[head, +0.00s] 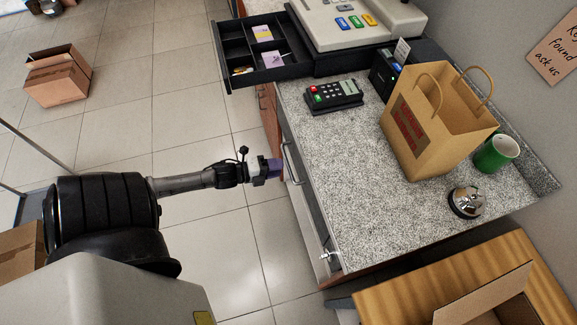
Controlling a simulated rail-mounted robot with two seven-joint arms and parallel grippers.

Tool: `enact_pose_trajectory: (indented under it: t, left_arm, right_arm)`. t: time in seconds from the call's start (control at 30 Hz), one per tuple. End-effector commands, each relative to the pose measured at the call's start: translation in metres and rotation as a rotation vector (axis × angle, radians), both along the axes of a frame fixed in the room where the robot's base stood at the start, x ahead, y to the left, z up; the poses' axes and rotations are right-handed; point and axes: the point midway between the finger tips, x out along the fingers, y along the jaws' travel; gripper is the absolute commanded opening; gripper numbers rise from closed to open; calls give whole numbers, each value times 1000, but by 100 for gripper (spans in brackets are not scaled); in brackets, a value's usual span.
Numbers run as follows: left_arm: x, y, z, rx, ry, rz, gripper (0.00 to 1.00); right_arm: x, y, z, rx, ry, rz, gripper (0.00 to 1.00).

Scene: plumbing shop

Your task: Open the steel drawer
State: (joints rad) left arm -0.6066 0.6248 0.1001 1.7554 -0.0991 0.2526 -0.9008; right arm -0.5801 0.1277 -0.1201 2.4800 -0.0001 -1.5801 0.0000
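The steel drawer (305,203) is in the front of the granite-topped counter, seen steeply from above in the head view. It looks closed, with its front about flush with the counter. A slim bar handle (290,163) stands out from the counter front. My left gripper (275,168), with purple fingertips, is just left of this handle and very close to it. Whether it touches the handle, and whether its fingers are open or shut, I cannot tell. My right gripper is not in view.
A black cash drawer (224,60) stands open under the register (340,22), jutting over the floor. The granite counter (365,215) holds a card terminal (334,96), paper bag (425,130), green mug (497,154) and bell (467,202).

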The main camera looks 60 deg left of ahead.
Motion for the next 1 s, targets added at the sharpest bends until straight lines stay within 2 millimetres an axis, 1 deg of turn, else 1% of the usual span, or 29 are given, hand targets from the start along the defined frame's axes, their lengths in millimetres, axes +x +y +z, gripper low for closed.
enact_pose_trajectory:
  t: [0.03, 0.1, 0.3, 0.5, 0.77, 0.83, 1.0]
  left_arm:
    - [9, -1, -2, 1, -3, 0, 37]
    - [18, -3, -4, 1, -2, -1, 37]
    - [36, -7, -8, 0, -1, 0, 37]
    - [43, -9, -10, 0, 1, 1, 37]
    - [44, -9, -9, 0, 1, 0, 37]
    - [44, -9, -9, 0, 1, 0, 33]
    - [44, -9, -9, 0, 1, 0, 17]
  right_arm:
    - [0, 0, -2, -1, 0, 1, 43]
    - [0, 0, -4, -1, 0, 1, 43]
    - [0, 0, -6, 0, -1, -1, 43]
    - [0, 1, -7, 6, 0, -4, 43]
    - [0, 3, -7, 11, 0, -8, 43]
    - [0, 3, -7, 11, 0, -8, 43]
    - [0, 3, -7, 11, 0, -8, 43]
